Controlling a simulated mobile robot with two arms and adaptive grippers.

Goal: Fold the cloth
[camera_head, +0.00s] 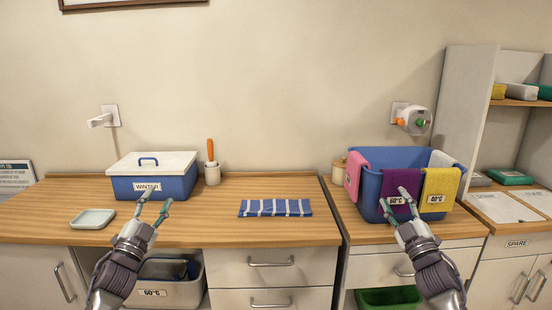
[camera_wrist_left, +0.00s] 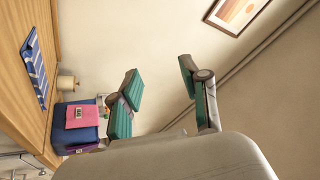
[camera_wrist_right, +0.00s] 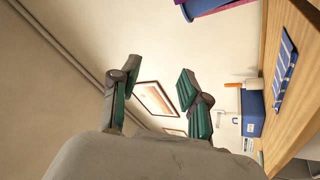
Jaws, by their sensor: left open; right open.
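The blue cloth with white stripes (camera_head: 275,208) lies flat on the wooden counter, a little right of centre, as a neat wide strip. It also shows in the left wrist view (camera_wrist_left: 35,68) and in the right wrist view (camera_wrist_right: 286,68). My left gripper (camera_head: 156,202) is open and empty, in front of the blue box and left of the cloth. My right gripper (camera_head: 394,204) is open and empty, in front of the blue basket and right of the cloth. Neither gripper touches the cloth.
A blue box with white lid (camera_head: 150,178) and a cup (camera_head: 212,174) stand behind left. A small dish (camera_head: 92,219) is at left. A blue basket (camera_head: 372,190) hung with coloured cloths stands right, beyond a counter seam. The counter around the striped cloth (camera_head: 300,232) is clear.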

